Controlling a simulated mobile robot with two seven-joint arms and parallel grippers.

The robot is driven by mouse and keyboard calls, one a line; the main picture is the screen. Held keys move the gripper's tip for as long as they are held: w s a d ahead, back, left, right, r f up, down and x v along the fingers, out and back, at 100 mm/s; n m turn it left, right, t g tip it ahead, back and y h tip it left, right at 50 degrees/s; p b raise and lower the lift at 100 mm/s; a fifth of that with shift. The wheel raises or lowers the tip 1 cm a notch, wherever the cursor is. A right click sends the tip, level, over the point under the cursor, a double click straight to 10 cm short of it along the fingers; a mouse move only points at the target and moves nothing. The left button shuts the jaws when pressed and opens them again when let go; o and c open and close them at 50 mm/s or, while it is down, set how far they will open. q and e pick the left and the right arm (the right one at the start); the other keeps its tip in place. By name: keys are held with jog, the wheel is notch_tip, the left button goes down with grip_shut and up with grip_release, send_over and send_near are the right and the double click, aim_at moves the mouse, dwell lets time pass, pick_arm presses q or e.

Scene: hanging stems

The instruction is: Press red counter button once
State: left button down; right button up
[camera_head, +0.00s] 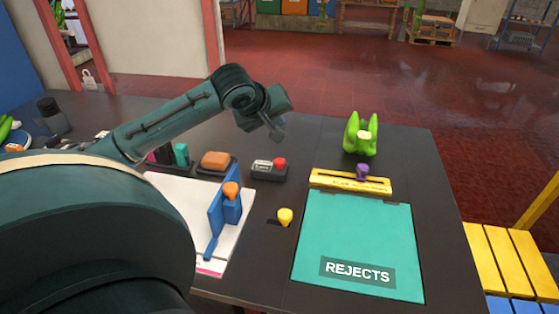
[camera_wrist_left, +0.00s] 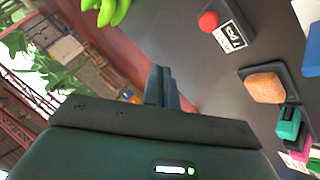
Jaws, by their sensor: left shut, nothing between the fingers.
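The red button (camera_head: 280,161) sits on the right end of a dark counter box (camera_head: 268,172) on the black table. A small white display lies to its left on the same box. In the left wrist view the red button (camera_wrist_left: 208,21) is near the top, beside the counter's display (camera_wrist_left: 231,37). My left gripper (camera_head: 277,134) is shut and empty, above the table and behind the counter, apart from the button. Its closed fingers (camera_wrist_left: 161,84) also show in the left wrist view. My right gripper is not in view.
A green REJECTS mat (camera_head: 350,235) lies right of the counter, with a yellow slotted bar (camera_head: 335,182) behind it. A green bunch (camera_head: 360,135) stands at the back. An orange sponge (camera_head: 215,160), a blue stand (camera_head: 217,217) and a yellow knob (camera_head: 285,216) are near the counter.

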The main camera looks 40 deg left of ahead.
pick_arm(q)
jog(key=b, duration=0.8)
send_over(278, 164)
notch_tip(278, 164, down, 7)
jog(key=shift+a+r, duration=0.1)
jog(key=shift+r, duration=0.05)
jog(key=shift+f, duration=0.95)
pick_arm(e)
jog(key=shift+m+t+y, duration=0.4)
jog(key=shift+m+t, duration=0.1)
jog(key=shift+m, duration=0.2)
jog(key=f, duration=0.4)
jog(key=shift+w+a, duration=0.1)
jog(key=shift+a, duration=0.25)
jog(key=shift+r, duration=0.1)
pick_arm(q)
jog(key=shift+f, duration=0.1)
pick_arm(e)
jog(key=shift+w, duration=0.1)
pick_arm(q)
jog(key=shift+f, duration=0.35)
